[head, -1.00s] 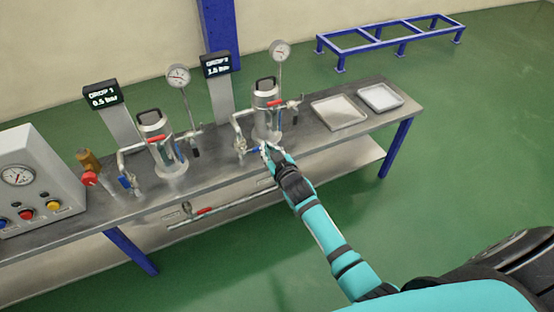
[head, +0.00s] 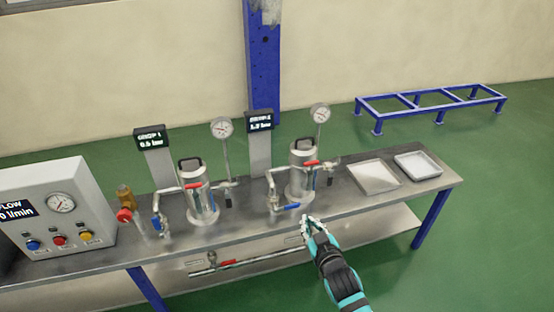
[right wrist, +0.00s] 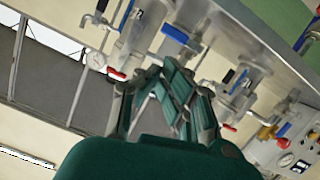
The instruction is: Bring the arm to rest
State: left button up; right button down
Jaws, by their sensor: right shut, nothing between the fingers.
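My right gripper (head: 307,222) is shut and empty in the head view, at the bench's front edge, in front of and below the second vessel (head: 302,168). It shows large in the right wrist view (right wrist: 148,80), with nothing between its fingers. The arm comes in from the bottom of the head view. The blue valve handle (head: 287,207) of the second vessel is up and left of the fingertips, apart from them. My left gripper is in neither view.
The bench (head: 240,220) also bears the first vessel (head: 197,190), gauges, a control box (head: 55,205) and two trays (head: 373,177) (head: 418,165). A low pipe with a red handle (head: 229,262) runs under the bench top. Green floor (head: 490,240) is free at right.

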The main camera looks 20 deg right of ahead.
jog(key=s+a+f+g, duration=0.1)
jog(key=s+f+g, duration=0.4)
jog(key=s+f, duration=0.75)
jog(key=s+a+f+g, duration=0.1)
jog(key=s+f+g, duration=0.3)
jog(key=s+f, duration=0.85)
jog(key=s+f+g, duration=0.4)
jog(key=s+f, duration=0.6)
jog(key=f, duration=0.1)
pick_arm(q)
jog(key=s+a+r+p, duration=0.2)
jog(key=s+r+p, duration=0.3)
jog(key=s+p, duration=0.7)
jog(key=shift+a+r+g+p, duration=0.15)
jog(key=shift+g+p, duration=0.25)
jog(key=shift+p, duration=0.55)
pick_arm(e)
jog(key=s+d+r, duration=0.1)
jog(key=s+r, duration=0.1)
jog(key=s, duration=0.4)
jog(key=s+d+r+g, duration=0.1)
jog(key=s+r, duration=0.2)
jog(key=s, duration=0.4)
jog(key=shift+d, duration=0.3)
